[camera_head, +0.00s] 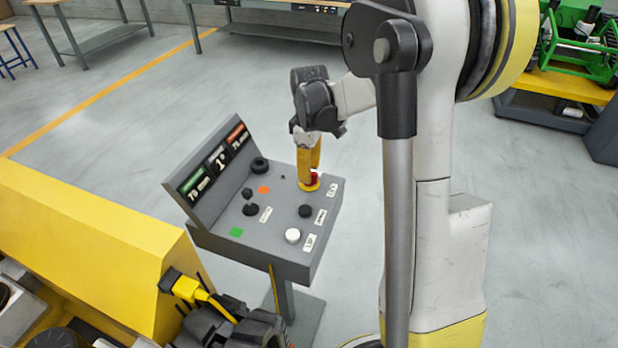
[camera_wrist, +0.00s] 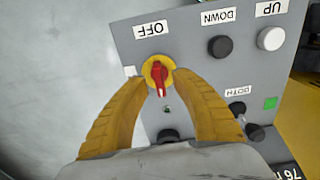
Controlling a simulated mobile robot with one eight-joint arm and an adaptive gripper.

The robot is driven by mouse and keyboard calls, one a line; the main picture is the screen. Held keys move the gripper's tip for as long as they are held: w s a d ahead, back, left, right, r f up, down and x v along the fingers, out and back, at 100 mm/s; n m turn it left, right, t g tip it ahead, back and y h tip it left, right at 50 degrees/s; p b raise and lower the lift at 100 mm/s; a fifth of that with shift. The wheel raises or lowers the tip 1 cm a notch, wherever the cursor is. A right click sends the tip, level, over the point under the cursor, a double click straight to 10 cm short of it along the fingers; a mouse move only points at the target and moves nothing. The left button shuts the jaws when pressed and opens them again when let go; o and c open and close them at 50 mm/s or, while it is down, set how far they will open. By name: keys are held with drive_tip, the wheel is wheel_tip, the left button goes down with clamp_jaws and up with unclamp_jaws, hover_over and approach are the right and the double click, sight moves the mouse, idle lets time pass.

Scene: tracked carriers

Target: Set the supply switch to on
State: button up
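The supply switch is a red knob on a round yellow plate (camera_wrist: 157,76), set in a grey sloped control panel (camera_wrist: 190,60). A label (camera_wrist: 152,29) beside it reads OFF, upside down in the wrist view. The red handle lies roughly vertical there, with a pale mark at its lower end. My gripper (camera_wrist: 160,80) is open, its two yellow fingers on either side of the switch, tips close to the plate. I cannot tell if they touch it. In the head view my gripper (camera_head: 309,172) points down over the switch (camera_head: 312,184), partly hiding it.
The panel also has a black DOWN button (camera_wrist: 220,46), a white UP button (camera_wrist: 270,38), other black knobs and a green square (camera_head: 236,232). Raised displays (camera_head: 216,160) stand along its left side. A yellow machine (camera_head: 85,235) is at left.

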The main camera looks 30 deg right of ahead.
drive_tip(key=shift+f, duration=0.75)
clamp_jaws()
